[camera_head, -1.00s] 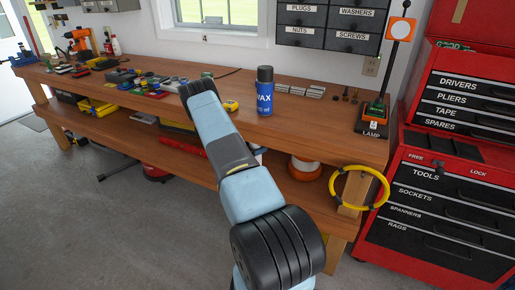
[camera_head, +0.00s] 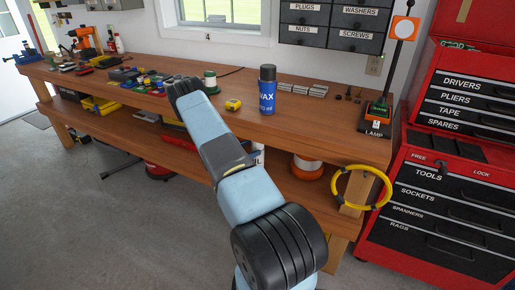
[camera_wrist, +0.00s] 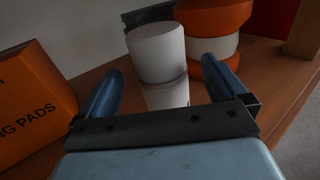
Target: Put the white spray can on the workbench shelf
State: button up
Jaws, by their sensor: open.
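A white can (camera_wrist: 156,52) with a pale cap stands between the fingers of my gripper (camera_wrist: 165,88) in the wrist view. The fingers are open, one on each side of it, with gaps showing. It seems to be the white can (camera_head: 257,154) partly seen behind my arm in the head view, at the level of the workbench's lower shelf (camera_head: 135,137). My gripper is hidden behind my arm in the head view. The can's base is hidden in both views.
An orange box (camera_wrist: 28,105) is left of my gripper, and an orange and white spool (camera_wrist: 212,45) is close on the right. On the bench top (camera_head: 320,130) stand a blue WAX can (camera_head: 267,92) and a yellow tape measure (camera_head: 233,104). A yellow ring (camera_head: 341,190) hangs at the front corner.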

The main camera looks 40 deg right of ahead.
jog(key=w+a, duration=0.1)
jog(key=a, duration=0.5)
jog(key=shift+w+a, duration=0.1)
dwell(0.4)
